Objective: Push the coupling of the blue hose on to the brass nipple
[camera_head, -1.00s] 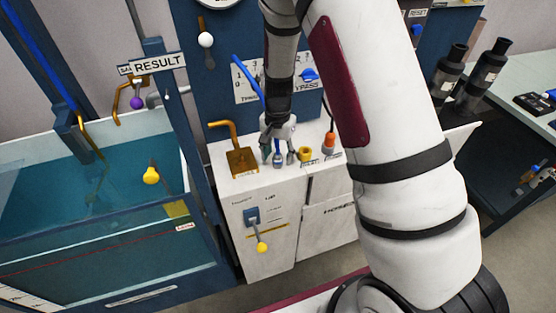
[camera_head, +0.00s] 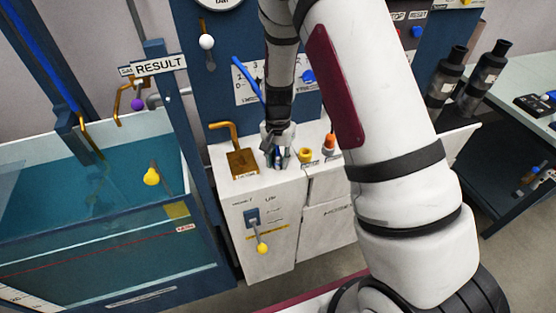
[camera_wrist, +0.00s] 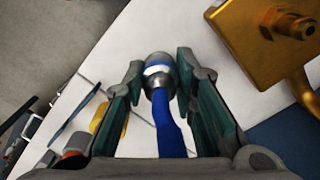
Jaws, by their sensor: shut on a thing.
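The coupling (camera_wrist: 158,75), a silver collar with a pale blue-white band, sits between my gripper's fingers in the wrist view. The blue hose (camera_wrist: 170,130) runs from it towards the camera. My gripper (camera_head: 277,161) is shut on the coupling, low over the white cabinet top. The brass nipple (camera_wrist: 296,26) sticks out of a brass block at the upper right of the wrist view, apart from the coupling. In the head view the brass block (camera_head: 242,163) stands just left of my gripper; the nipple is too small to tell there.
A bent brass pipe (camera_head: 226,128) rises behind the block. A yellow fitting (camera_head: 306,155) and an orange one (camera_head: 330,142) stand right of my gripper on the white cabinet (camera_head: 270,205). A water tank (camera_head: 90,210) is at the left.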

